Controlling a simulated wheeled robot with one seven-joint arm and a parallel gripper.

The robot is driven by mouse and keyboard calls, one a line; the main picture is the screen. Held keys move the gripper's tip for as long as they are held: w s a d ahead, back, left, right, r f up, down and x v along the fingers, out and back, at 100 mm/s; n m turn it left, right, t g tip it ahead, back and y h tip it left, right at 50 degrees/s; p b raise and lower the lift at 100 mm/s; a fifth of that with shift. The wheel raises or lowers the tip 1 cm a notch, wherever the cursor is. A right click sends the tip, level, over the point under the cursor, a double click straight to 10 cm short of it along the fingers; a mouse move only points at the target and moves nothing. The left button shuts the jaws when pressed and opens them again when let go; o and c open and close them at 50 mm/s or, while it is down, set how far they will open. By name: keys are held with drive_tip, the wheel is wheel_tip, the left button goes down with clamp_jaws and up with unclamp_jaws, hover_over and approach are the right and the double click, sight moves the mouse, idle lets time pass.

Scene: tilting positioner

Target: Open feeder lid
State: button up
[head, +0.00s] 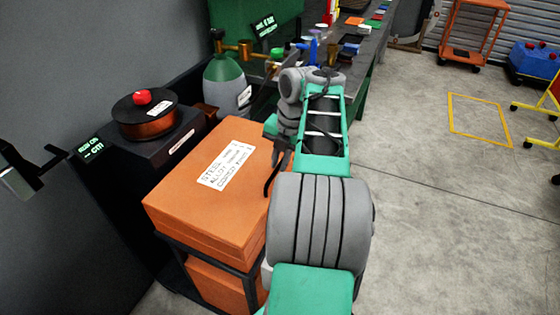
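A large orange box (179,198) with a white label reading "STEEL ALLOY" stands at centre left. A seam near its top marks off a closed, flat lid. A thin black curved piece (271,180) shows at the box's right edge; I cannot tell whether it is a handle or part of my gripper. My gripper (279,163) points down by that edge, partly hidden by my arm. Whether it touches the box and how far its fingers are apart are unclear. No part is clearly marked as the feeder.
A dark unit with a copper-coloured spool (147,128) and red knob (142,97) stands behind the box. A green-topped gas cylinder (224,88) and a cluttered workbench (345,50) lie beyond. Open concrete floor (440,200) is on the right.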

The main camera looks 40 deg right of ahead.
clamp_jaws()
idle(0.9)
drive_tip(key=shift+r, duration=0.15)
